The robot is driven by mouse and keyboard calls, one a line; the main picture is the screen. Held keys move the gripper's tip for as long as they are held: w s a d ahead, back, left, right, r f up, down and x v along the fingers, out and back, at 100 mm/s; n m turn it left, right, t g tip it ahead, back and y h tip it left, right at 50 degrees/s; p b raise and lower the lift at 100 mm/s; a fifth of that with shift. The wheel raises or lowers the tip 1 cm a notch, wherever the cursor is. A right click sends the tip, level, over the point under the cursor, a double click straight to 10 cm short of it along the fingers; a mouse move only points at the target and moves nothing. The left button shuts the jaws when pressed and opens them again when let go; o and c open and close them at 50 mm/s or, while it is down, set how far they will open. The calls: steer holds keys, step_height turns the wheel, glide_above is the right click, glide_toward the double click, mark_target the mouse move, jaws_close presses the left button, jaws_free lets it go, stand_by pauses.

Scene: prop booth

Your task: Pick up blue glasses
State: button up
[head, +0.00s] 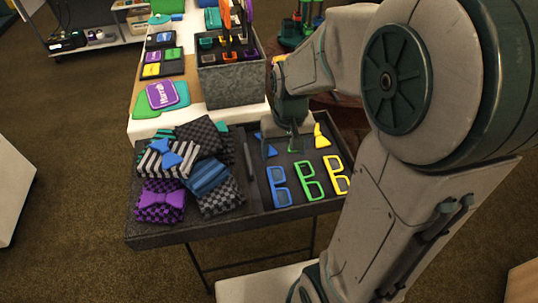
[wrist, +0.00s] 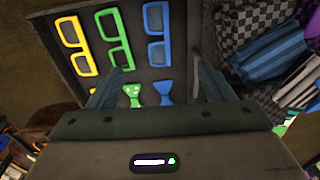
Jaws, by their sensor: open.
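The blue glasses (head: 279,186) lie flat in the right half of a dark tray (head: 251,208), leftmost in a row with green glasses (head: 308,180) and yellow glasses (head: 336,175). In the wrist view the blue glasses (wrist: 157,34) are at top centre, right of the green pair (wrist: 116,40) and the yellow pair (wrist: 77,46). My gripper (head: 285,150) is open and empty over the back of that compartment, above small bow ties. In the wrist view its fingers (wrist: 157,85) point toward the glasses, apart from them.
A blue bow tie (wrist: 163,93) and a green one (wrist: 132,95) lie close to my fingers. A yellow bow tie (head: 321,136) lies at the back. A grey bin (head: 233,83) stands behind.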

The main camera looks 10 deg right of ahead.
steer(key=b, duration=0.1)
glide_above(279, 185)
step_height(279, 185, down, 6)
steer(key=shift+g, duration=0.4)
step_height(279, 185, down, 14)
steer(key=shift+r+b, duration=0.1)
steer(key=shift+b, duration=0.55)
steer(key=c, duration=1.1)
